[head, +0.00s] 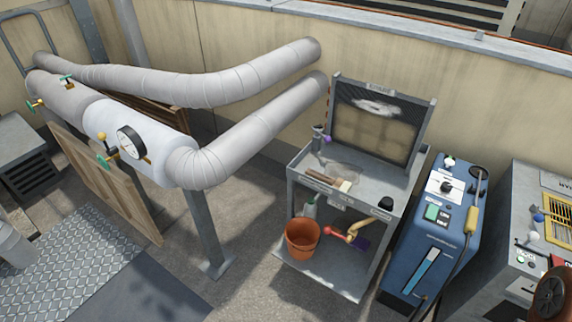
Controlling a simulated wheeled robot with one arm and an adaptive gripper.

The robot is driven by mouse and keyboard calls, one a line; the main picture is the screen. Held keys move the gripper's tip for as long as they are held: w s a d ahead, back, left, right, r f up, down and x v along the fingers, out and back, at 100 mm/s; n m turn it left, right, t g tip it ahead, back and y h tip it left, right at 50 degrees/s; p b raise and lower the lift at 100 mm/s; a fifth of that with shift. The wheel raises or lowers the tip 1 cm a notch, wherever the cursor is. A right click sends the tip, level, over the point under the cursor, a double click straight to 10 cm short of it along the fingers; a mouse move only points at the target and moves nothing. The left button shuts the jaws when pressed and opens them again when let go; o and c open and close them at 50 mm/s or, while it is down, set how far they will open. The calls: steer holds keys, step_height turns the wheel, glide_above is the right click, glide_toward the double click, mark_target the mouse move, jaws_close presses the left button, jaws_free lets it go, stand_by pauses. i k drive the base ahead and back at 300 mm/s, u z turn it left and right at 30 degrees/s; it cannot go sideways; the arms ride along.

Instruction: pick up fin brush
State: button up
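A brush-like item (322,178), likely the fin brush, lies flat near the front left of the grey metal cart's top shelf (372,187). It has a brown body and a pale cream part at its right end. At this size I cannot be sure of its bristles. Nothing is seen touching it from above. My gripper is not in view.
An upright dark-framed panel (376,125) backs the cart. An orange bucket (302,238) stands below. A blue machine (433,232) is close right; pale insulated pipes (255,122) pass left.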

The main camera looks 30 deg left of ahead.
mark_target(341, 184)
steer(key=u, duration=0.8)
steer(key=i, duration=0.9)
steer(key=u, duration=1.4)
steer(key=i, duration=0.2)
steer(key=u, duration=0.1)
